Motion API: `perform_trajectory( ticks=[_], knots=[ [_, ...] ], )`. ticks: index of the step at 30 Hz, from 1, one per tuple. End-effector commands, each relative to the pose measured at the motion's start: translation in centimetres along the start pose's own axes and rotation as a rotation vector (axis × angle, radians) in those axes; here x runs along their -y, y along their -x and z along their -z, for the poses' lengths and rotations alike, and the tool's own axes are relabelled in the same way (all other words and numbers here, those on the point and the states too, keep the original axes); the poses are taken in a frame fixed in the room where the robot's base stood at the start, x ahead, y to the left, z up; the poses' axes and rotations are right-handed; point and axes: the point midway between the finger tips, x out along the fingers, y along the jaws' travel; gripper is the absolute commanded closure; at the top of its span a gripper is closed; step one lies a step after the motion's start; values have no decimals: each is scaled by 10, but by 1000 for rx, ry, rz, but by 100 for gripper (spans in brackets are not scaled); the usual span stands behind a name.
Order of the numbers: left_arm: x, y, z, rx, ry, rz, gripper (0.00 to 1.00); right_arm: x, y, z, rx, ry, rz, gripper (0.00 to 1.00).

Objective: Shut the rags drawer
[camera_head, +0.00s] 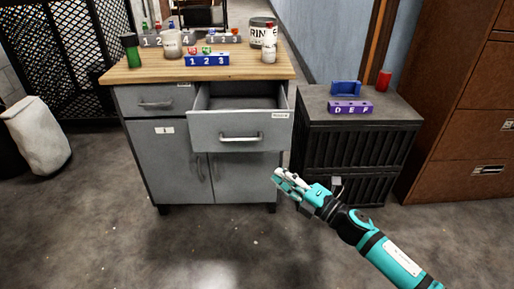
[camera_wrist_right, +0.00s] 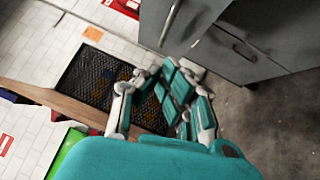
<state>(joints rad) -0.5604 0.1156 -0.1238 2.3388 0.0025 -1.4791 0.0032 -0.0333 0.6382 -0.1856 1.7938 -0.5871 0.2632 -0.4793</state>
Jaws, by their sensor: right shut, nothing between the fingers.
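The grey cabinet (camera_head: 162,165) has a wooden top. Its upper right drawer (camera_head: 240,122) is pulled out and looks empty inside. It has a bar handle (camera_head: 241,138) and a small white label (camera_head: 280,115), too small to read surely. The upper left drawer (camera_head: 156,101) is shut. My right gripper (camera_head: 279,178) is shut and empty. In the head view it appears below and right of the open drawer, apart from it. The wrist view shows the teal gripper fingers (camera_wrist_right: 165,95) and grey furniture fronts with handles (camera_wrist_right: 235,45). My left gripper is not in view.
A dark slatted cabinet (camera_head: 352,150) stands to the right. A white sack (camera_head: 36,135) is at left. The foreground floor is clear.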

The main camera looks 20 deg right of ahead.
Motion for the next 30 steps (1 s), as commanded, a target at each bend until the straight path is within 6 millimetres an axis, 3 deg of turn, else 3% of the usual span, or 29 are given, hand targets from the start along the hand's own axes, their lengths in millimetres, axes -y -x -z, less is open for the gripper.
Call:
perform_trajectory(
  ticks=[13,21,30],
  knots=[
    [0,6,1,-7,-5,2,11,-1,-89,-5,4,1,-2,100],
    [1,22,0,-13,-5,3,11,0,-109,-26,3,-2,1,100],
    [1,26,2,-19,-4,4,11,0,-111,-29,2,-3,0,100]
  ],
)
